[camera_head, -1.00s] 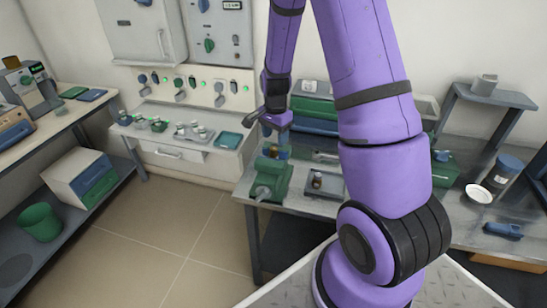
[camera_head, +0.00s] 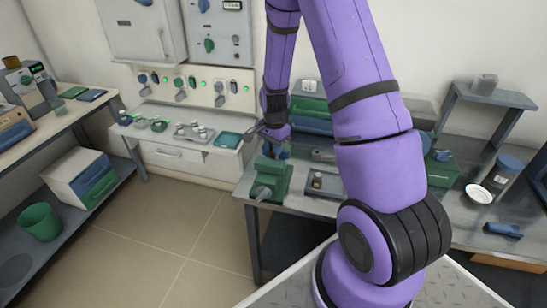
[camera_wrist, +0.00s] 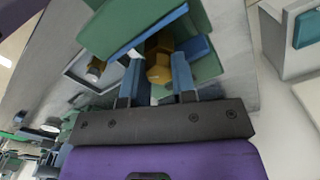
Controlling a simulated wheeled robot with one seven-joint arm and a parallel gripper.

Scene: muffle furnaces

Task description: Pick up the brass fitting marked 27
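A brass fitting (camera_wrist: 160,72) with a faceted end shows in the wrist view, between the fingers of my gripper (camera_wrist: 158,76). It appears to sit at the jaws of a green vise (camera_wrist: 103,30), which also stands on the bench in the head view (camera_head: 268,182). My gripper's two blue fingers are apart, one on each side of the fitting, with no clear grip on it. In the head view my gripper (camera_head: 277,150) is low over the vise, and the fitting is hidden or too small to tell. No marking 27 is legible.
A small tray (camera_head: 333,189) with a brown-and-pale item (camera_head: 318,181) lies right of the vise. Green and blue boxes (camera_head: 315,118) stand behind. A white table (camera_head: 215,155) with dishes is to the left. Floor at the front left is clear.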

